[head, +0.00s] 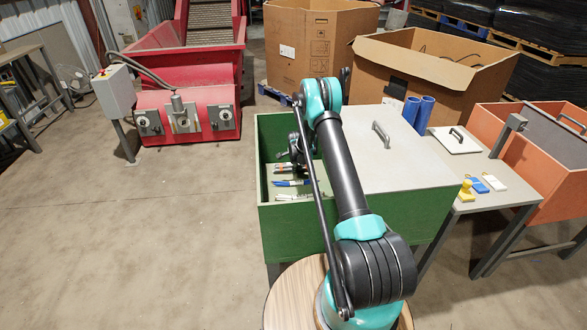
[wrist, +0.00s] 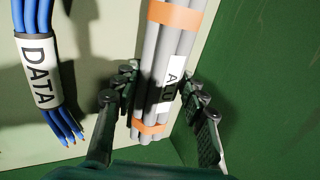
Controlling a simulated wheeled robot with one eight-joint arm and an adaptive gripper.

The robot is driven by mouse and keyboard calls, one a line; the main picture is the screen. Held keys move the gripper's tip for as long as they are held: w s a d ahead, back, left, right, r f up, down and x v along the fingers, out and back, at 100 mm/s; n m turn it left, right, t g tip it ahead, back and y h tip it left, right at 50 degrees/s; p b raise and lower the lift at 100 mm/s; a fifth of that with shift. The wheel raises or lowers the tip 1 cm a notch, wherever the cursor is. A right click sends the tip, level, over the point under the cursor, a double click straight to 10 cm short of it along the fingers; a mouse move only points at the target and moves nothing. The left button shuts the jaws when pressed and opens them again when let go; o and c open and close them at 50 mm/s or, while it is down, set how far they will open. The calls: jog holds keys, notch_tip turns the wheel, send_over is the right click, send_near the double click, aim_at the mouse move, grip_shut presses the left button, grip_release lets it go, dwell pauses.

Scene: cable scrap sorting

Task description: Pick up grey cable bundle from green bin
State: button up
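The grey cable bundle (wrist: 170,40) has orange bands and a white label with partly hidden lettering. In the wrist view it runs down from the top edge, with its lower end in view. My gripper (wrist: 160,85) has one finger on each side of the bundle, very near its sides. I cannot tell whether the fingers press on it. The green bin (head: 275,224) stands at centre in the head view, with my gripper (head: 298,150) reaching into its open left part.
A blue bundle labelled DATA (wrist: 38,72) lies left of the grey one. A green bin wall (wrist: 248,60) rises close to the right finger. A light panel with a handle (head: 385,150) covers the bin's right part. An orange bin (head: 540,195) stands farther right.

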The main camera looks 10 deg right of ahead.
grip_shut()
jog(key=shift+r, duration=0.1)
